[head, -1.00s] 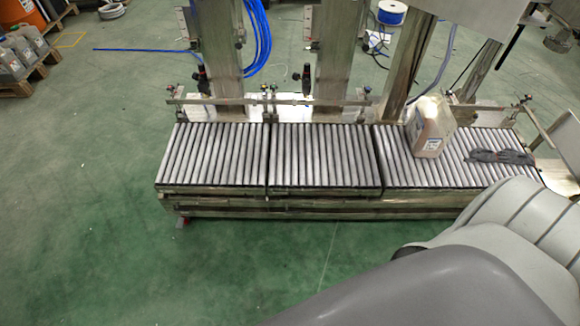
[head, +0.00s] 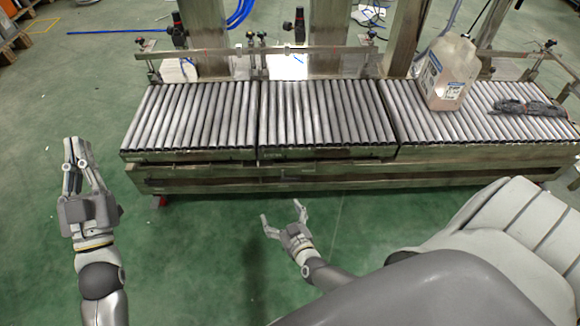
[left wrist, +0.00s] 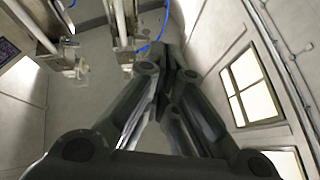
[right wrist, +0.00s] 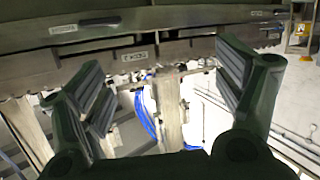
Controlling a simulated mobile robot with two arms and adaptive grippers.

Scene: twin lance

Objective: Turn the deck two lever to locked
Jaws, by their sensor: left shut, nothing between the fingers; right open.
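The middle roller deck (head: 325,112) lies between a left deck (head: 190,115) and a right deck (head: 480,115) in the head view. Small dark fittings with knobs (head: 262,52) sit on the rail behind the decks; I cannot tell which part is the deck two lever. My left gripper (head: 76,150) is shut and empty, raised left of the decks; its fingertips meet in the left wrist view (left wrist: 168,58). My right gripper (head: 282,212) is open and empty, in front of the middle deck. The right wrist view shows labelled dark beams (right wrist: 130,48) beyond its spread fingers.
A tan jug (head: 447,72) and a dark grey bundle (head: 530,107) sit on the right deck. Metal columns (head: 330,35) and a long rail (head: 225,52) stand behind the decks. Blue hose (head: 160,30) lies on the floor behind. The green floor in front is clear.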

